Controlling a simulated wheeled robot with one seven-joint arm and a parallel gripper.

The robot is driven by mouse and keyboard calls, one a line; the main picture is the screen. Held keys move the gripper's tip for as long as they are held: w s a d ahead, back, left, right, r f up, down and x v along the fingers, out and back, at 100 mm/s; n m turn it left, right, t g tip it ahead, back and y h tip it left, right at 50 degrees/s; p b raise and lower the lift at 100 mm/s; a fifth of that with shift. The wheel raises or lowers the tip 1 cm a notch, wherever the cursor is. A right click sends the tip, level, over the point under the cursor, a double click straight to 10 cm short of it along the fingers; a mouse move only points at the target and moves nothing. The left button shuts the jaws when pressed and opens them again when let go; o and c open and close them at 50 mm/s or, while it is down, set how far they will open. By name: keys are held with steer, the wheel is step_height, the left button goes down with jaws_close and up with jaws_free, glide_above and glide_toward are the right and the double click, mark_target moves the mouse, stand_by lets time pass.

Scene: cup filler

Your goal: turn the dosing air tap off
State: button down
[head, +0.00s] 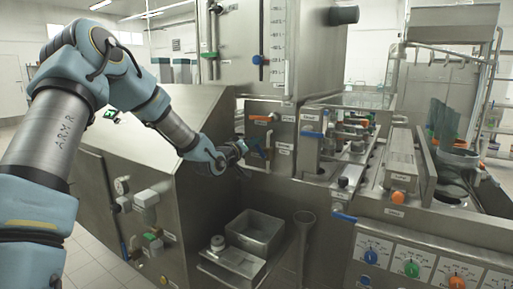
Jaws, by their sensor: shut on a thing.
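My gripper (243,149) is at the end of my arm, in front of the steel panel in the middle of the head view. It is shut on a blue tap handle (258,150), which sticks out to the right of the fingers. The fingers hide part of the handle and the tap body. Small white labels sit on the panel beside it, too small to read, so I cannot confirm the tap's name or its exact angle.
An orange-handled tap (265,118) is just above my gripper. A sloped steel housing (165,135) lies close on the left. A control panel with coloured knobs (411,269) is at the lower right.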

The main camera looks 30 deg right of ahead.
steer(key=shift+w+a+f+n+b, duration=0.3)
steer(key=shift+f+n+b, duration=0.35)
steer(key=shift+n, duration=1.1)
steer(key=shift+w+a+f+n+b, duration=0.1)
steer(key=shift+w+f+n+b, duration=0.3)
steer(key=shift+f+n, duration=0.9)
steer(key=shift+w+a+f+n+b, duration=0.15)
steer(key=shift+w+f+n+b, duration=0.3)
steer(key=shift+n, duration=1.7)
steer(key=shift+s+r, duration=0.1)
steer(key=shift+s, duration=0.05)
steer(key=c, duration=0.8)
jaws_free()
steer(key=b+v, duration=0.2)
steer(key=v, duration=0.8)
steer(key=shift+s+a, duration=0.2)
steer(key=shift+a, duration=0.15)
